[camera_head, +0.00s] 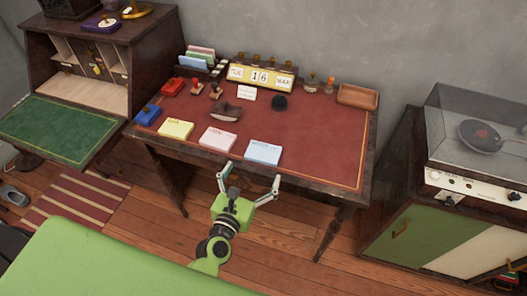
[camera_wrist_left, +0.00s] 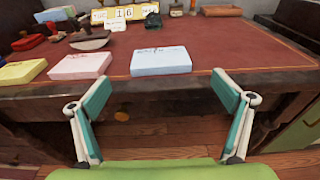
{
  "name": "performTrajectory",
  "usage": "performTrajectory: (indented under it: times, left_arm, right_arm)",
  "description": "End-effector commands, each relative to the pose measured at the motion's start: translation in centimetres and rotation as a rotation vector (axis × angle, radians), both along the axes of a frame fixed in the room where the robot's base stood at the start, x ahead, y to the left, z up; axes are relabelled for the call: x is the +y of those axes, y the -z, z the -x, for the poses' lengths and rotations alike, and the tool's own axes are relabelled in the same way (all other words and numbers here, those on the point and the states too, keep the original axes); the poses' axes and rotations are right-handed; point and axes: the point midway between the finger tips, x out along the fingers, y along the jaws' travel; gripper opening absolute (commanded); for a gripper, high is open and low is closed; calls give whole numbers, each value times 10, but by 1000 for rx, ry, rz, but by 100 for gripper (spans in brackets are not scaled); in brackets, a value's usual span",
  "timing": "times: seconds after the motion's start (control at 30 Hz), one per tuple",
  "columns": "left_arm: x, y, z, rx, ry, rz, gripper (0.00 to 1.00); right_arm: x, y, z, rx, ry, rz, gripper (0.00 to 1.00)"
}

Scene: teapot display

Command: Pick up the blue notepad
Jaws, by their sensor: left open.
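The blue notepad (camera_head: 263,152) lies flat near the front edge of the red-topped desk, the rightmost of three notepads in a row. It also shows in the left wrist view (camera_wrist_left: 160,60), light blue with dark writing along its far edge. My left gripper (camera_head: 250,180) is open and empty, just off the desk's front edge. In the left wrist view its two teal-padded fingers (camera_wrist_left: 160,91) stand wide apart, with the notepad beyond them and between them. The gripper is apart from the notepad. My right gripper is not in view.
A pink notepad (camera_head: 218,139) lies left of the blue one, then a yellow notepad (camera_head: 175,130). A rocker blotter (camera_head: 226,112), stamps and a calendar (camera_head: 262,76) stand farther back. The desk top (camera_head: 325,140) is clear right of the blue notepad. The desk's front edge (camera_wrist_left: 200,82) lies before my fingers.

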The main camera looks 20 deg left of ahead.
Motion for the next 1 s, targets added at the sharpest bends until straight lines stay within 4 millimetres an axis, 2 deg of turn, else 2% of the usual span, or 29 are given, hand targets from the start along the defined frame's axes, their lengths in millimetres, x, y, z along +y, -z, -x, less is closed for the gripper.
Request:
performTrajectory:
  times: [0.1, 0.37, 0.6, 0.73, 0.93, 0.97, 1.0]
  left_arm:
    - [-1, 2, -20, 0, 1, -2, 94]
    - [-2, 4, -39, 1, 2, -4, 94]
    - [-3, 9, -74, 0, 2, -5, 94]
    - [-3, 11, -81, 1, 2, -5, 94]
    - [-3, 11, -81, 1, 2, -5, 94]
    - [-3, 11, -81, 1, 2, -5, 88]
    - [-3, 11, -81, 1, 2, -5, 78]
  right_arm:
    - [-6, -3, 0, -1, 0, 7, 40]
    - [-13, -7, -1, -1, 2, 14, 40]
    - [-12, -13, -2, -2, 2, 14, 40]
    - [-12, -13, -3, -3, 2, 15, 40]
    - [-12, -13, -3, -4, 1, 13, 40]
    - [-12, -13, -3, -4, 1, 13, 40]
    - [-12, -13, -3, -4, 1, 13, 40]
